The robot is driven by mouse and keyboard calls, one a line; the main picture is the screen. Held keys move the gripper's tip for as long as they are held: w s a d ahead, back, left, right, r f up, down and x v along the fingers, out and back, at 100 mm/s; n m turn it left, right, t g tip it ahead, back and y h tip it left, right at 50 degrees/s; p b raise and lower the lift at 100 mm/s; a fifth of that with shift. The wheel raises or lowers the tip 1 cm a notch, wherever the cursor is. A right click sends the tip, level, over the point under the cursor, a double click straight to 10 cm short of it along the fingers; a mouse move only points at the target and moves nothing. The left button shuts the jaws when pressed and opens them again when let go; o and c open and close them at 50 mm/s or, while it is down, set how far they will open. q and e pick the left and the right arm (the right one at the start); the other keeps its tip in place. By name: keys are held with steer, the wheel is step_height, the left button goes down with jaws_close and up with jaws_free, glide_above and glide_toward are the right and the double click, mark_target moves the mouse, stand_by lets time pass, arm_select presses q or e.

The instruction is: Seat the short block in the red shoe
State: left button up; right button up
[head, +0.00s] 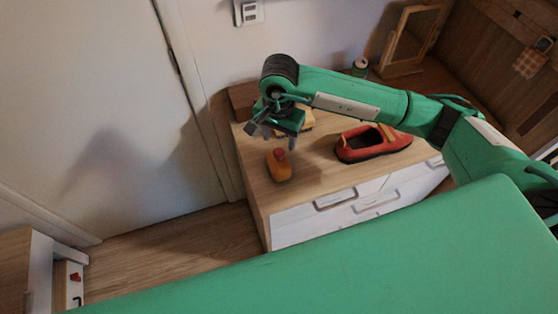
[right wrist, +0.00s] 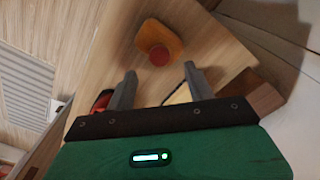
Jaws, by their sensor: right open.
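The red shoe (head: 391,145), with a dark opening, lies on the wooden top of a white-drawer dresser, right of my right gripper (head: 279,136). An orange block with a red knob (head: 280,168) stands near the dresser's left front edge. A yellowish piece (head: 308,121) lies behind the gripper, partly hidden; I cannot tell which of the two is the short block. My right gripper is open and empty above the dresser. In the right wrist view the knobbed block (right wrist: 173,39) lies beyond the fingertips (right wrist: 160,72), apart from them. My left gripper is not in view.
A brown wooden block (head: 242,99) stands at the dresser's back left, by the wall. A green surface (head: 330,270) fills the foreground.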

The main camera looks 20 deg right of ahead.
mark_target(279, 151)
steer(key=shift+f, duration=0.65)
steer(key=shift+a+f+p, duration=0.1)
steer(key=shift+f+p, duration=0.4)
steer(key=shift+p, duration=0.2)
step_height(279, 151, down, 3)
steer(key=shift+s+f+p, duration=0.1)
steer(key=shift+s+p, duration=0.05)
steer(key=shift+p, duration=0.75)
steer(key=shift+f, duration=0.55)
jaws_close()
